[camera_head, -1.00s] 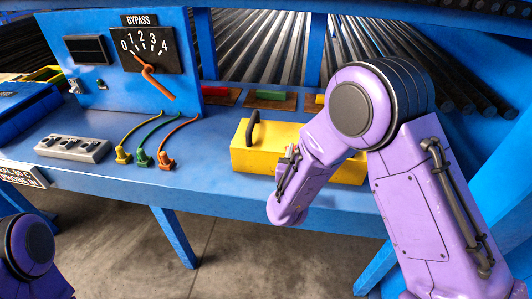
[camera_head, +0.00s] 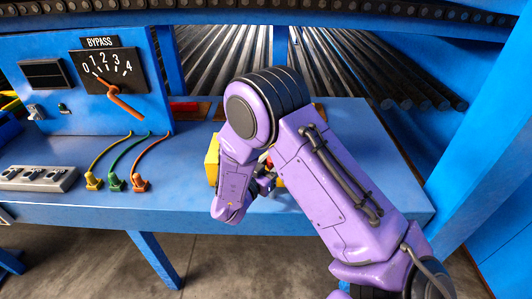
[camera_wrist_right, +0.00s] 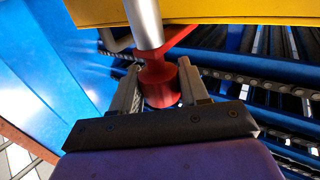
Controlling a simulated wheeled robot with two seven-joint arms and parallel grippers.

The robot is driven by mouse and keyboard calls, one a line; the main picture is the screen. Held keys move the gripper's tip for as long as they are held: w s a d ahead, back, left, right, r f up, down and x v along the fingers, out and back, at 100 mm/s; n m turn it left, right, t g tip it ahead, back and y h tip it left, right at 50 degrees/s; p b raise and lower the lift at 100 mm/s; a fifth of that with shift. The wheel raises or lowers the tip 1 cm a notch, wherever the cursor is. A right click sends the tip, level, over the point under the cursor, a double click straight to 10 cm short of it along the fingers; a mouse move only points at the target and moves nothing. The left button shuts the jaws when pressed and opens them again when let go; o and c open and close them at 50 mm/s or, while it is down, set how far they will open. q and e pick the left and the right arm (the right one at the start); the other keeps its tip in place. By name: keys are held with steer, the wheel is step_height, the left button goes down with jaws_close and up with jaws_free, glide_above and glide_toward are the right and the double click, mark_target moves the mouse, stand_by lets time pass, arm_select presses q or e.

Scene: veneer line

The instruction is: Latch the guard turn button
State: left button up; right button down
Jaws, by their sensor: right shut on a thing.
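The red turn button (camera_wrist_right: 160,84) shows in the right wrist view, as a round red piece with a red arm reaching up and right. A silver rod (camera_wrist_right: 144,22) stands in line with it. My right gripper (camera_wrist_right: 160,90) has one finger on each side of the red piece and is shut on it. The yellow guard (camera_wrist_right: 210,12) lies along the top of that view. In the head view the yellow guard (camera_head: 212,158) is mostly hidden behind my right arm, and the gripper is largely hidden too. Whether the button is latched cannot be told.
The blue bench (camera_head: 370,150) has free room to the right of my arm. A panel with a bypass dial (camera_head: 108,72) stands at the left. Yellow, green and orange cable plugs (camera_head: 116,182) and a grey switch block (camera_head: 38,178) lie before it. Metal rollers (camera_head: 370,75) run behind.

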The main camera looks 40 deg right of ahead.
steer(key=shift+r, duration=0.1)
steer(key=c, duration=0.7)
jaws_free()
steer(key=shift+a, duration=0.35)
steer(key=b+v, duration=0.3)
steer(key=v, duration=0.6)
steer(key=shift+s+a, duration=0.1)
steer(key=shift+a, duration=0.25)
